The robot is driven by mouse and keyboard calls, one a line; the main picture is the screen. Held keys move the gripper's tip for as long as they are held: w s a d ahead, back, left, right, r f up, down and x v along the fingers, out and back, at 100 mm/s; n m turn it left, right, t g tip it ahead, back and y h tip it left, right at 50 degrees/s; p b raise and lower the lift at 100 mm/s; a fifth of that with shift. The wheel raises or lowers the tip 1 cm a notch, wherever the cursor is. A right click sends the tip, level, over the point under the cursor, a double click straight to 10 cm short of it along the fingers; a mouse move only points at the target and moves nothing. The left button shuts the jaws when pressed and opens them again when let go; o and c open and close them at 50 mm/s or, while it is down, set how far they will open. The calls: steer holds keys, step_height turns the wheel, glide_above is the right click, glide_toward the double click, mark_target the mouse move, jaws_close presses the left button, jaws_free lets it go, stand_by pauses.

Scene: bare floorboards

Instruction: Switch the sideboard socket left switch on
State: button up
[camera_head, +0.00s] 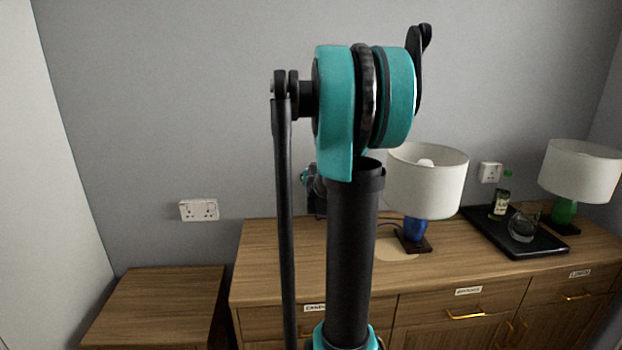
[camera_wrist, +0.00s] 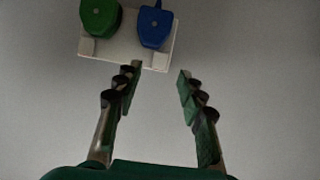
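A white wall socket (camera_wrist: 125,48) shows at the top of the wrist view, cut by the frame edge. A green plug (camera_wrist: 99,16) sits in its left half and a blue plug (camera_wrist: 154,27) in its right half. Pale raised blocks near the plate's lower corners look like its switches, one at left (camera_wrist: 87,46) and one at right (camera_wrist: 160,61); their on or off state is too dim to tell. My gripper (camera_wrist: 159,80) is open and empty, its fingertips near the socket's lower edge. I cannot tell whether the left fingertip touches it. My arm hides this socket in the head view.
The wooden sideboard (camera_head: 440,275) bears a blue-based lamp (camera_head: 416,230), a green-based lamp (camera_head: 564,210) and a black tray (camera_head: 485,232) with a bottle (camera_head: 501,203) and glassware. Other sockets are on the wall at left (camera_head: 199,210) and right (camera_head: 490,172). A lower wooden cabinet (camera_head: 160,295) stands left.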

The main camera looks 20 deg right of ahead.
steer(key=shift+x, duration=2.35)
jaws_close()
